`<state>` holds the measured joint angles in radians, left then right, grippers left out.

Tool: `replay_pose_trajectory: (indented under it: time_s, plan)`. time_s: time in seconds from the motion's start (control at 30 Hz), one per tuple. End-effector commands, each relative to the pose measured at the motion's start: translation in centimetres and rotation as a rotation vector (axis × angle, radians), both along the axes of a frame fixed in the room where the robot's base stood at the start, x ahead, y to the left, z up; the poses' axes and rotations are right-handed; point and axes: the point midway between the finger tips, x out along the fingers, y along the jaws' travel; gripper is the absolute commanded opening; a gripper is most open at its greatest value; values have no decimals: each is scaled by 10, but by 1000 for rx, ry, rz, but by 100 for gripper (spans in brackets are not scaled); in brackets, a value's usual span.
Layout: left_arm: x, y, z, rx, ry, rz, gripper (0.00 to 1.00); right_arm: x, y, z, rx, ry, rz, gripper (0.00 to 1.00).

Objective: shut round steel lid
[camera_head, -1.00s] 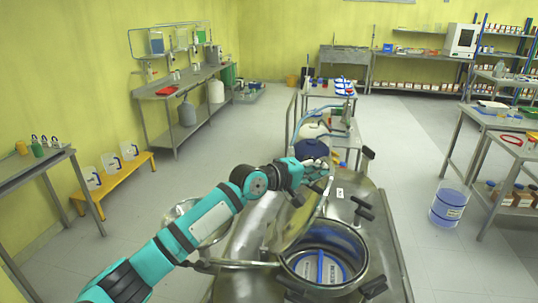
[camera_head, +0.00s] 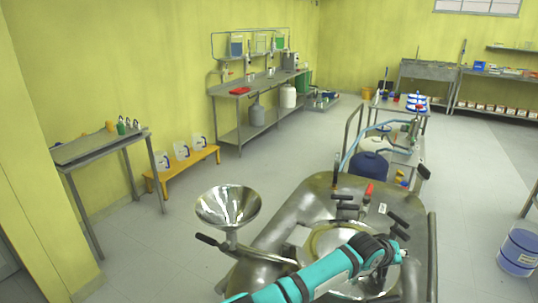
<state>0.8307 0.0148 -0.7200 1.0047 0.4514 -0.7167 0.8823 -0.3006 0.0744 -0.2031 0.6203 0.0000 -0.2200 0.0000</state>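The round steel lid (camera_head: 325,238) lies on top of the steel reactor vessel (camera_head: 290,215), over its round opening. It looks flat and mirrors the yellow wall. My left arm crosses over it and hides much of it, so I cannot tell whether it sits flush. My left gripper (camera_head: 392,247) is at the right part of the lid, close above it. Its fingers are too small and covered to tell open from shut. My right gripper is out of view.
A steel funnel (camera_head: 229,208) stands left of the vessel. Black-handled clamps (camera_head: 397,222) and a red-handled part (camera_head: 369,190) rise from the vessel top. A dark blue round container (camera_head: 370,165) stands behind.

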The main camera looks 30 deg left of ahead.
Motion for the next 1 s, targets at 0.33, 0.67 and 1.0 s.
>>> replay_pose_trajectory:
  time_s: [0.33, 0.67, 1.0]
  plan:
    - [0, -10, -31, -5, -2, -1, 0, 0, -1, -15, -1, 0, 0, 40]
    - [0, -10, -32, -6, -3, -2, 0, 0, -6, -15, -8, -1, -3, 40]
    - [0, -11, -32, -6, -3, -2, 0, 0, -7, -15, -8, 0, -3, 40]
